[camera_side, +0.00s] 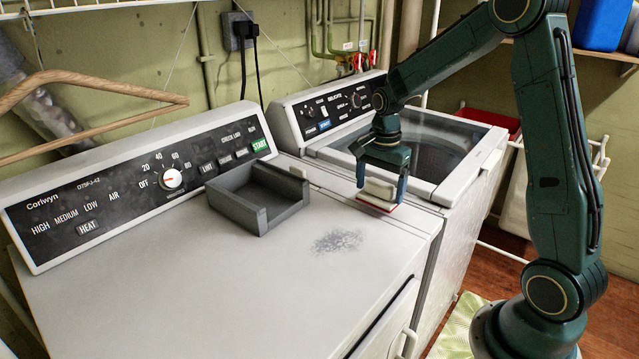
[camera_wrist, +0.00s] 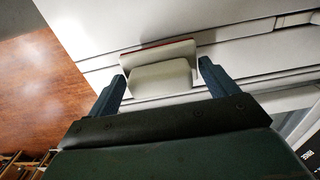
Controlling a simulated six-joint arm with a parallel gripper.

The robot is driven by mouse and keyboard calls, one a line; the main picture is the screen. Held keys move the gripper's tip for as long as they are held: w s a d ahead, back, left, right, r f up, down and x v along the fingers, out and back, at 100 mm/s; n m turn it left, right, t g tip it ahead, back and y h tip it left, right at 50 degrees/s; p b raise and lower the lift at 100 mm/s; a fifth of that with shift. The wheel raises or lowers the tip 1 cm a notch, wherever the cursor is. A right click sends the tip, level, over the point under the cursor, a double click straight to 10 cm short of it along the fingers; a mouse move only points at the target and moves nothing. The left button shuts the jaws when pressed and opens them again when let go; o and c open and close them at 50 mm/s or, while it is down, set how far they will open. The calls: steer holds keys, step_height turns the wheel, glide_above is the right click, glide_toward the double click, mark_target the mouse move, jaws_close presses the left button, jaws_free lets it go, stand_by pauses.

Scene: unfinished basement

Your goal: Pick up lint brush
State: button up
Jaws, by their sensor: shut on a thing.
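The lint brush (camera_side: 379,192) is a small cream block with a red underside. It is at the right edge of the white dryer top, by the gap to the washer. My gripper (camera_side: 382,178) is above it with its fingers down on either side, shut on it. In the wrist view the brush (camera_wrist: 160,75) lies between the two fingertips of my gripper (camera_wrist: 162,78), its red edge on the far side. I cannot tell whether the brush touches the dryer top.
A grey open-fronted tray (camera_side: 258,196) stands on the dryer (camera_side: 190,300), left of the brush. A patch of grey lint (camera_side: 338,241) lies in front of it. The dryer's control panel (camera_side: 145,185) rises behind. The glass-lidded washer (camera_side: 480,150) is to the right. A wooden hanger (camera_side: 90,78) hangs at upper left.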

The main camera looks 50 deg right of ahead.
mark_target(376, 184)
step_height(376, 184, up, 17)
steer(key=shift+r, duration=0.2)
stand_by(0.3)
stand_by(0.4)
steer(key=shift+o, duration=0.8)
steer(key=shift+w+a+f, duration=0.2)
steer(key=shift+a+f, duration=0.1)
steer(key=shift+a, duration=0.2)
steer(key=shift+c, duration=0.2)
steer(key=a+f+n, duration=0.4)
steer(key=a+f, duration=0.1)
steer(key=a, duration=0.5)
steer(key=a+f+n, duration=0.5)
steer(key=a+f, duration=0.1)
steer(key=a, duration=0.5)
steer(key=shift+s+f, duration=0.25)
steer(key=shift+s, duration=0.15)
steer(key=shift+f, duration=0.15)
